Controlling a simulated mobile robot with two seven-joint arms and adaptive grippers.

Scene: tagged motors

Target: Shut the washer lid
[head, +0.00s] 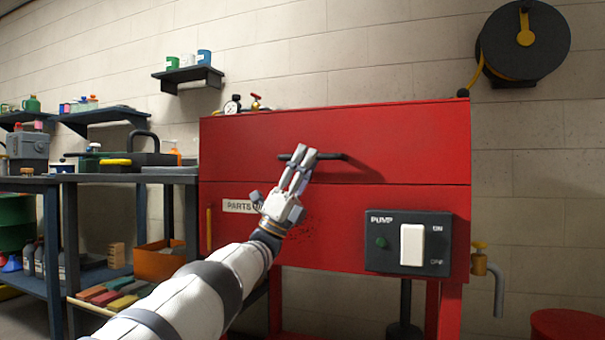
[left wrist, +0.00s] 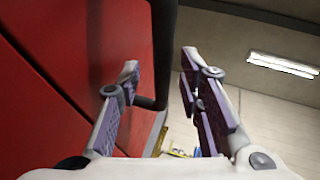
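The red parts washer (head: 340,235) stands against the wall, with its red lid (head: 400,140) across the upper part. The lid looks down, its lower edge meeting the front panel along a thin dark seam. A black bar handle (head: 332,156) is on the lid. My left gripper (head: 303,152) is at the handle's left part and covers some of it. In the left wrist view the fingers (left wrist: 159,62) are apart, with the black handle (left wrist: 163,45) showing between them; I cannot tell whether they touch it. My right gripper is not in view.
A pump switch box (head: 408,243) is on the washer's front right. A gauge (head: 232,107) and a red valve (head: 256,101) stand behind the lid. A dark workbench (head: 150,173) is at the left. A hose reel (head: 525,40) hangs at upper right.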

